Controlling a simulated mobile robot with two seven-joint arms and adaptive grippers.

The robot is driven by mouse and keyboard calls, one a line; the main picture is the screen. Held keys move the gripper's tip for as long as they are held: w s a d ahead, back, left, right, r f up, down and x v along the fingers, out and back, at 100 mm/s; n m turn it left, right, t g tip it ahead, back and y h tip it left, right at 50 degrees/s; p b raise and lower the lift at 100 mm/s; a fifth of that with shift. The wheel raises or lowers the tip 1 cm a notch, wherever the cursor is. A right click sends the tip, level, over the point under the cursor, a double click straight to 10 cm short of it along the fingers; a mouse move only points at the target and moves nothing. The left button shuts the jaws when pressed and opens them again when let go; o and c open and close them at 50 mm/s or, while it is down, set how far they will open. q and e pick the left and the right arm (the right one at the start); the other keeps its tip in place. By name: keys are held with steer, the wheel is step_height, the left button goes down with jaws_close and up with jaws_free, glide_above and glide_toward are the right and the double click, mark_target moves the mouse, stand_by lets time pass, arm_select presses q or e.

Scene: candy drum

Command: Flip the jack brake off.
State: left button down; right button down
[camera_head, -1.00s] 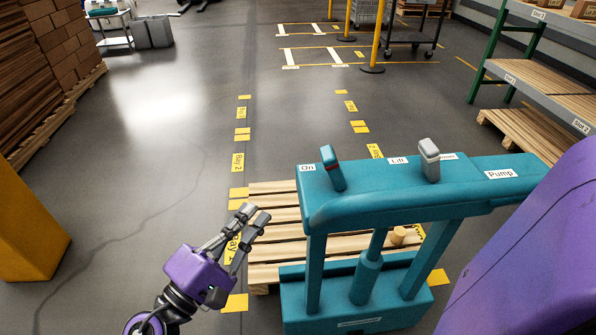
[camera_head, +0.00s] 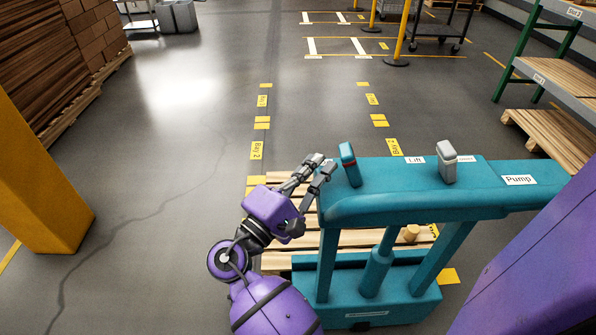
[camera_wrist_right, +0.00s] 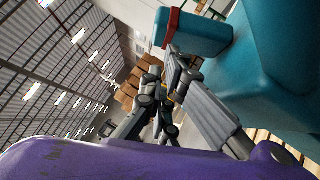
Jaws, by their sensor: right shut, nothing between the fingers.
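The jack (camera_head: 400,205) is a teal frame standing at the pallet. Its brake lever (camera_head: 349,165) is teal with a red band and leans left on the left end of the top beam. A grey lever (camera_head: 447,163) stands further right, between the Lift label and another label. My right gripper (camera_head: 322,165) is shut and empty, just left of the brake lever, hiding the On label. In the right wrist view the brake lever (camera_wrist_right: 198,34) is close beyond the fingertips (camera_wrist_right: 165,68). I cannot tell whether they touch. My left gripper is not in view.
Shelving (camera_head: 570,70) is at the right.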

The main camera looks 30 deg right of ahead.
steer(key=shift+s+d, duration=0.15)
steer(key=shift+d, duration=0.1)
